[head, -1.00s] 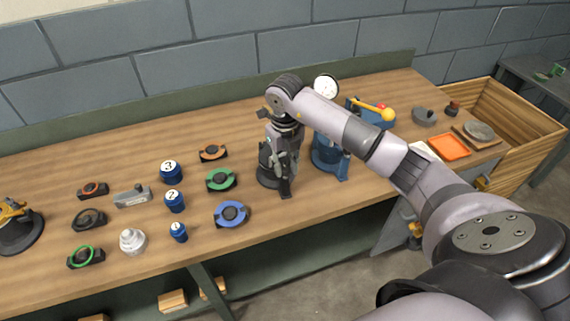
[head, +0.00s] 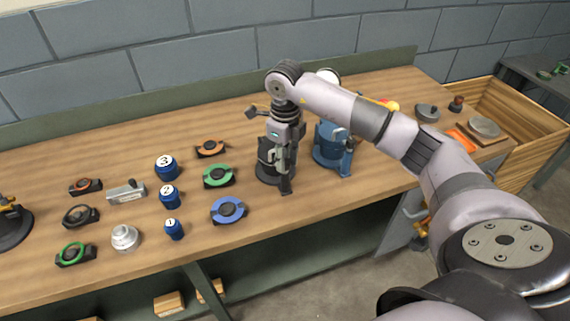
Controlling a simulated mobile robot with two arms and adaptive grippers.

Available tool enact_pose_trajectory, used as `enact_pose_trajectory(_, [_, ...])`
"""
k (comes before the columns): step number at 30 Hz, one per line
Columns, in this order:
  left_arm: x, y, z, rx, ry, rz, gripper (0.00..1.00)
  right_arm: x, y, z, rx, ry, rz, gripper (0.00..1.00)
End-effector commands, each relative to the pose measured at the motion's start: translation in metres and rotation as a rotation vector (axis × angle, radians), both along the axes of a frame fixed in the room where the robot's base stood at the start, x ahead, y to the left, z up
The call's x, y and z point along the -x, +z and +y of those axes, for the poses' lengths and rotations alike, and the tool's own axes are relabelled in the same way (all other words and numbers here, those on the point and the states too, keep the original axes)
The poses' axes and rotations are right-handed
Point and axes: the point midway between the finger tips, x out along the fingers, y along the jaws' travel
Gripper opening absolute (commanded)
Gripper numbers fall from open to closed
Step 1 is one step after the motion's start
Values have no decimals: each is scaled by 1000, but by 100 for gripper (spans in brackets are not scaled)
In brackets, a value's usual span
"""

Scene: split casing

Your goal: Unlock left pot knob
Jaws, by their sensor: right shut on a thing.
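The left pot (head: 268,176) is a dark grey vessel with a clamp-like upright at its front, standing on the middle of the bench. My right gripper (head: 280,156) reaches down over it from above. Its fingers are shut at the pot's top, where the knob would be. The knob itself is hidden by the gripper. A blue pot (head: 327,156) with a similar upright stands just to the right, apart from my gripper. My left gripper is out of view.
Blue numbered weights (head: 168,196), a green ring holder (head: 218,176), a blue ring holder (head: 229,210) and a silver weight (head: 124,237) stand left of the pot. A wooden crate (head: 536,125) is at the right. Bare bench lies behind the left-hand objects.

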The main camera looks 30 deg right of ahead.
Motion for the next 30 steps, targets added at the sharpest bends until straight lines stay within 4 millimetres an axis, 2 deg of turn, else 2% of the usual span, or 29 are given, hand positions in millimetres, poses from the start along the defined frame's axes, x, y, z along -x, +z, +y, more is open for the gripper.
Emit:
enact_pose_trajectory(1, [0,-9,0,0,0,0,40,-1,-3,-1,2,44,-5,0])
enact_pose_trajectory(12, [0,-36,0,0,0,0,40,-1,-2,-1,1,395,-5,0])
enact_pose_trajectory(30, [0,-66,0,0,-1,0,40,-1,0,0,1,912,-6,0])
